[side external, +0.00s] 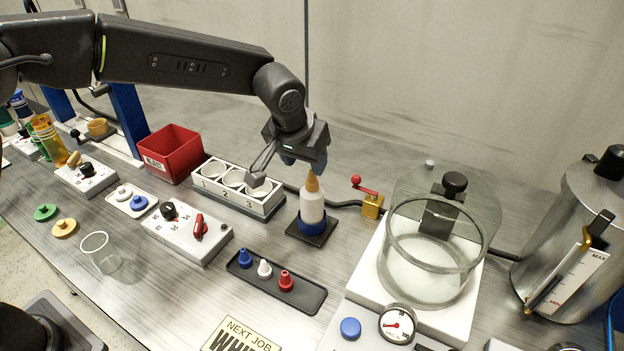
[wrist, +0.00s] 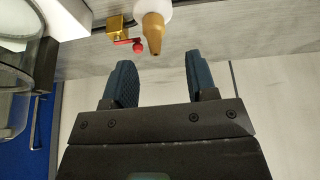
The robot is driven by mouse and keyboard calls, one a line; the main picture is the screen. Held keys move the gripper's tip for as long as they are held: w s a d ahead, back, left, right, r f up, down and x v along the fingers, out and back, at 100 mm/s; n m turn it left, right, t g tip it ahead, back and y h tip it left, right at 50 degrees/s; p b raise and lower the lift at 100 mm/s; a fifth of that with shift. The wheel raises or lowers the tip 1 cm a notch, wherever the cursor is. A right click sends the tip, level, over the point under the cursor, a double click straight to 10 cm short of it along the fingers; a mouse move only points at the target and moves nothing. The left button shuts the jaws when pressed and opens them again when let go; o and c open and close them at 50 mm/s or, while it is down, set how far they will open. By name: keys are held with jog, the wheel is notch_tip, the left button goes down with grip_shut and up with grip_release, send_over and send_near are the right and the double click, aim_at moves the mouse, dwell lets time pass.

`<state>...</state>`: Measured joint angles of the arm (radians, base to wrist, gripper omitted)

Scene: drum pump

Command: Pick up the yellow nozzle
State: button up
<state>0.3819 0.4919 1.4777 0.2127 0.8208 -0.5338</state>
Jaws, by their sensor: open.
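The yellow nozzle (side external: 312,183) is an orange-yellow cone pointing up on top of a white bottle (side external: 312,206). The bottle stands upright in a blue holder (side external: 311,226) on a dark square base. My gripper (side external: 304,162) is just above the nozzle in the side view, tilted downward. In the wrist view the nozzle (wrist: 153,30) shows beyond the fingertips, roughly in line with the gap between them. My gripper (wrist: 158,68) is open, with nothing between its blue pads. From the side, the near part of the gripper makes the exact gap to the nozzle tip hard to judge.
A white numbered rack (side external: 238,190) stands left of the bottle. A brass valve with red lever (side external: 372,204) and a glass chamber (side external: 436,245) are to the right. A dark tray (side external: 316,301) with blue, white and red nozzles lies in front.

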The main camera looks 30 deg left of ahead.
aim_at(311, 171)
jog(key=x, duration=0.5)
jog(key=shift+d+f, duration=0.15)
jog(key=shift+d, duration=0.15)
jog(key=shift+s, duration=0.1)
jog(key=c, duration=0.9)
